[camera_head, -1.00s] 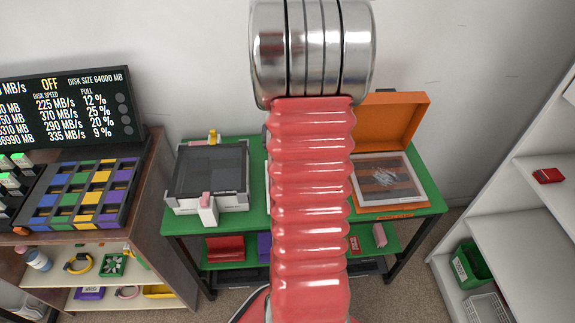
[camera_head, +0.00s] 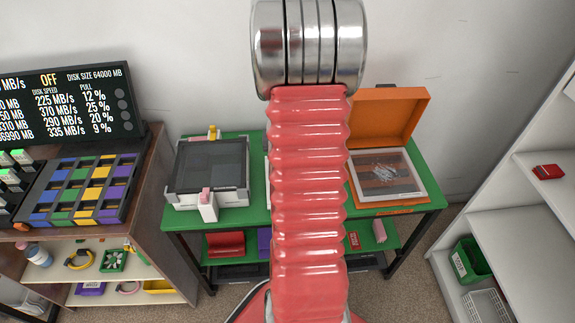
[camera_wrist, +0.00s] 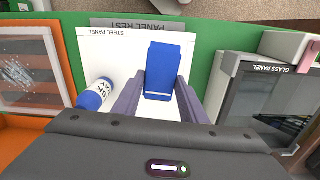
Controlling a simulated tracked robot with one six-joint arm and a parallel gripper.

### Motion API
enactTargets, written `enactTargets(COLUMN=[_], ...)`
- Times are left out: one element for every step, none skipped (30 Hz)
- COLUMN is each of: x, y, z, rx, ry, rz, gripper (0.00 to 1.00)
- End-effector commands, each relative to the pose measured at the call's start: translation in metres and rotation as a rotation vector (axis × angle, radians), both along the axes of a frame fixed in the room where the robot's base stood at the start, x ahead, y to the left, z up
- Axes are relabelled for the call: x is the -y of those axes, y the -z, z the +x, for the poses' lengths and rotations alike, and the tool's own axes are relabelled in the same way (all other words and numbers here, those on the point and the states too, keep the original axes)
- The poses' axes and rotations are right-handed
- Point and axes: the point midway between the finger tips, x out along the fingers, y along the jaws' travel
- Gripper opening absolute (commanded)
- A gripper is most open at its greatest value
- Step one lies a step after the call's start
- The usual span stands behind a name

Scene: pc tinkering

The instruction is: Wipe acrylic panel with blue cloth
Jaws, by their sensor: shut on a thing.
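A clear panel in a pale frame (camera_head: 408,187) lies in the open orange case on the right of the green table, with a whitish smudge on it. This panel, which I take for the acrylic one, also shows at the left of the wrist view (camera_wrist: 22,97); its label is not readable. The blue cloth (camera_wrist: 164,62) is a folded pad between the fingers of my gripper (camera_wrist: 161,88), which is shut on it above the white steel panel (camera_wrist: 112,58). In the head view my arm hides the gripper and cloth.
A spray bottle (camera_wrist: 95,97) stands close left of my gripper. The glass panel's holder (camera_wrist: 271,103) is at right. The orange lid (camera_head: 392,112) stands up behind the clear panel. Shelving (camera_head: 515,240) is on the right, and a rack with a display (camera_head: 65,105) on the left.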

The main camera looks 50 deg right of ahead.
Motion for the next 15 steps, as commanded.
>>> enactTargets(x=[0.0,0.0,0.0,0.0,0.0,0.0,0.0,0.0,0.0,0.0,0.0,0.0,0.0,0.0,-0.001], y=[0.003,0.004,0.006,0.007,0.008,0.01,0.011,0.012,0.014,0.015,0.016,0.018,0.019,0.021,0.023], z=[0.0,0.0,0.0,0.0,0.0,0.0,0.0,0.0,0.0,0.0,0.0,0.0,0.0,0.0,0.0], rx=[-0.001,-0.001,-0.001,-0.001,-0.001,-0.001,-0.001,-0.001,-0.001,-0.001,-0.001,-0.001,-0.001,-0.001,-0.001], ry=[0.0,0.0,0.0,0.0,0.0,0.0,0.0,0.0,0.0,0.0,0.0,0.0,0.0,0.0,0.0], rz=[0.001,0.001,0.001,0.002,0.002,0.002,0.002,0.002,0.001,0.001,0.001,0.001,0.001,0.001,0.002], gripper=[0.2,0.2,0.2,0.2,0.2,0.2,0.2,0.2,0.2,0.2,0.2,0.2,0.2,0.2,0.2])
